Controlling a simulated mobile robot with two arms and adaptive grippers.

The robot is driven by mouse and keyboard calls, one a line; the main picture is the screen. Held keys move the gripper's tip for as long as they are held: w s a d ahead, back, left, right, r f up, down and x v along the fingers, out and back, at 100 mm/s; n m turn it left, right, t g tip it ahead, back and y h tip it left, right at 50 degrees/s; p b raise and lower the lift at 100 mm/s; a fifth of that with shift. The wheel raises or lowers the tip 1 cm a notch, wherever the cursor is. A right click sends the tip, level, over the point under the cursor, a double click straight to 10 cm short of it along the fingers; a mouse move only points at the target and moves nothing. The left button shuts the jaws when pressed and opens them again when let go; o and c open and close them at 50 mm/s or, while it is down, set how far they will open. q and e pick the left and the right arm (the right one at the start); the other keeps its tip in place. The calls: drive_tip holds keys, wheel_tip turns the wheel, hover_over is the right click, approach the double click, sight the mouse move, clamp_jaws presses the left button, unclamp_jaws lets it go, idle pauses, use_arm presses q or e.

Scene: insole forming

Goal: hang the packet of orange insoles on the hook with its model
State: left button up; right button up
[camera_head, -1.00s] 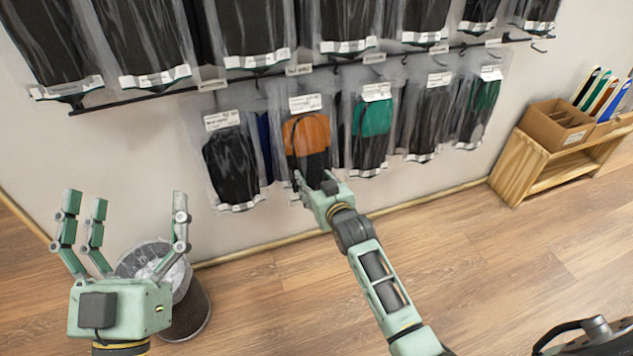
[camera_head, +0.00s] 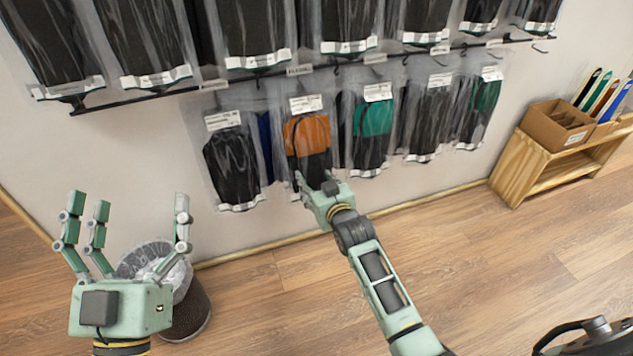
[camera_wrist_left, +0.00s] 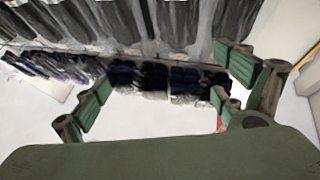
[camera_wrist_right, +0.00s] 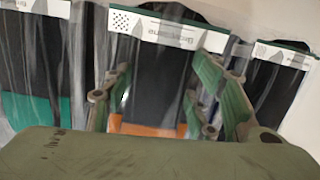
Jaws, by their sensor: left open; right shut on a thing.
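The packet of orange insoles (camera_head: 307,132) is against the lower row of the wall display, upright, with its white label at the top. My right gripper (camera_head: 314,186) is shut on its lower edge. Whether the packet's top is on a hook cannot be told. My left gripper (camera_head: 132,222) is open and empty at the lower left, away from the display.
A black packet (camera_head: 232,165) hangs left of the orange one and a green one (camera_head: 372,130) right. A black rail (camera_head: 140,98) runs above. A waste bin (camera_head: 190,308) stands behind my left gripper. A wooden shelf (camera_head: 518,165) with a cardboard box (camera_head: 556,127) is at the right.

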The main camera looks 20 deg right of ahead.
use_arm(q)
drive_tip(key=shift+w+f+g+y, duration=0.2)
drive_tip(key=shift+w+f+g, duration=0.1)
drive_tip(key=shift+f, duration=0.3)
drive_tip(key=shift+w+f+g+y, duration=0.2)
drive_tip(key=shift+f+g, duration=0.1)
drive_tip(key=shift+f, duration=0.25)
use_arm(e)
drive_tip(key=o, duration=1.5)
use_arm(q)
drive_tip(key=shift+r, duration=0.2)
use_arm(e)
drive_tip(key=shift+s+f, duration=0.1)
